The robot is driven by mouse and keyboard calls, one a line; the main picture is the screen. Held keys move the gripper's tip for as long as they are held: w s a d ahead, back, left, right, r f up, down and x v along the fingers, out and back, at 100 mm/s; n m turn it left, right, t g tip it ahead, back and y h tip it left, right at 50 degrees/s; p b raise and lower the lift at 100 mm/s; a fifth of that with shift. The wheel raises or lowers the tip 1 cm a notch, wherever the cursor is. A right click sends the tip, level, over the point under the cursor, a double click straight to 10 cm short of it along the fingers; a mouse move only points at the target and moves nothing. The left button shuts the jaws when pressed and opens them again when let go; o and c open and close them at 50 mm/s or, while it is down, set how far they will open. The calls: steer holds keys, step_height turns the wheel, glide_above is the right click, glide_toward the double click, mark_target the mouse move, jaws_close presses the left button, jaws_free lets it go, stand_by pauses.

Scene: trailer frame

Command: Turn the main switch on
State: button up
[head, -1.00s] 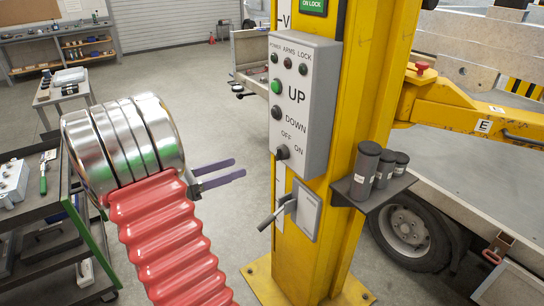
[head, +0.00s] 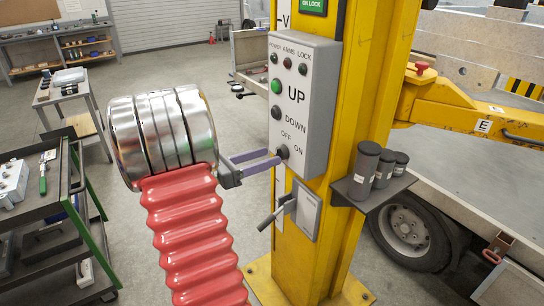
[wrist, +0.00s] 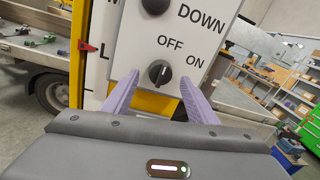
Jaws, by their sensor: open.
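The main switch is a black rotary knob (head: 282,151) low on the grey control box (head: 318,100), beside the OFF and ON labels. In the wrist view the knob (wrist: 159,73) sits between my two purple fingers, and its pointer appears turned up toward OFF rather than ON. My gripper (head: 274,156) is open, with its fingertips at or just in front of the box face. The wrist view shows one finger on each side of the knob (wrist: 159,88), with gaps, so they appear not to touch it.
The box hangs on a yellow post (head: 352,150). Below the knob is a grey plate with a lever (head: 282,212). A dark shelf with black canisters (head: 365,170) juts out at the right. A tool cart (head: 60,220) stands at left, with open floor between.

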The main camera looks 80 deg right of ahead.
mark_target(281, 153)
steer(key=x, duration=0.3)
steer(key=shift+c, duration=0.5)
steer(key=c, duration=1)
